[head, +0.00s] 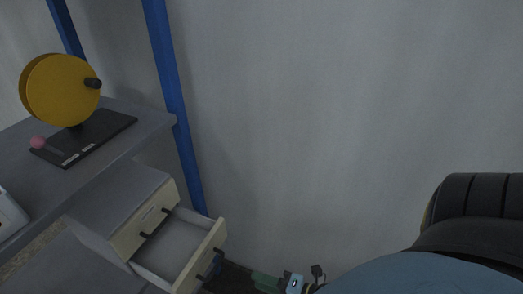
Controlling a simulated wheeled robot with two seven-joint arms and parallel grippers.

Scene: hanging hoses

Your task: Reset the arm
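What looks like part of my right gripper (302,280) shows as small light-blue, green and black pieces at the bottom edge of the head view, right of the open drawer. It is cut off by the frame, so I cannot tell whether it is open or shut. No object can be made out in it. My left gripper is not in view.
A yellow reel (62,90) on a black base stands on a grey worktop (150,120) at the left. Below, a drawer (190,245) sticks out, open. Blue posts (170,75) rise behind. A black ribbed shape (480,205) is at the right. The pale wall fills the middle.

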